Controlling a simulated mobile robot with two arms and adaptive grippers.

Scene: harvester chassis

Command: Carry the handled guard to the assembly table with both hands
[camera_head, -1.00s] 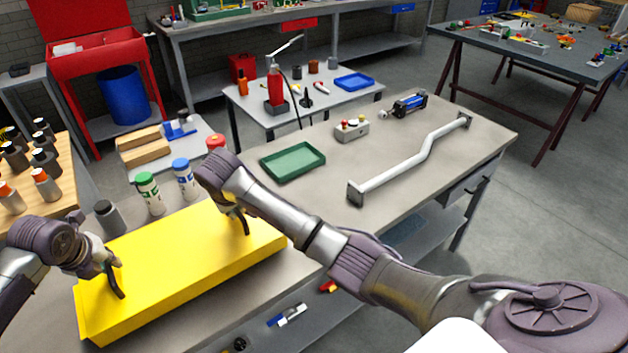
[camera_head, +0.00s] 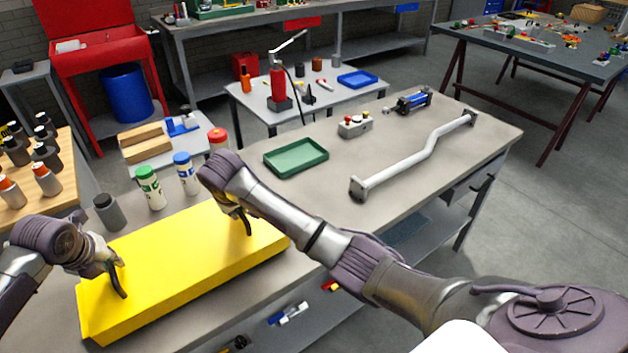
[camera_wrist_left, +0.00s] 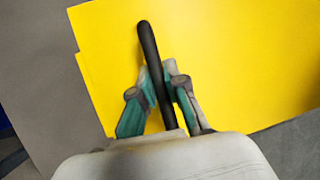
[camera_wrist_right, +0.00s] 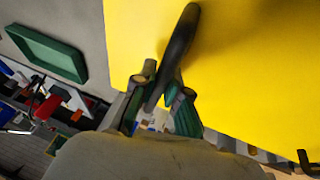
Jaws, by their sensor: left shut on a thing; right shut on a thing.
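The handled guard (camera_head: 185,262) is a long yellow box-like cover with a black handle near each end. It is at the left front part of a grey-topped table (camera_head: 410,145) in the head view; whether it rests on the top or hangs just above it, I cannot tell. My left gripper (camera_head: 115,272) is shut on the left black handle, which shows between its fingers in the left wrist view (camera_wrist_left: 150,65). My right gripper (camera_head: 240,212) is shut on the right handle, seen in the right wrist view (camera_wrist_right: 178,50). The fingers partly hide both handles.
Bottles with green (camera_head: 149,186), blue (camera_head: 185,172) and red caps stand close behind the guard, with a grey bottle (camera_head: 109,212). A green tray (camera_head: 296,158), a button box (camera_head: 354,126) and a bent white bar (camera_head: 415,155) lie to the right on the table.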

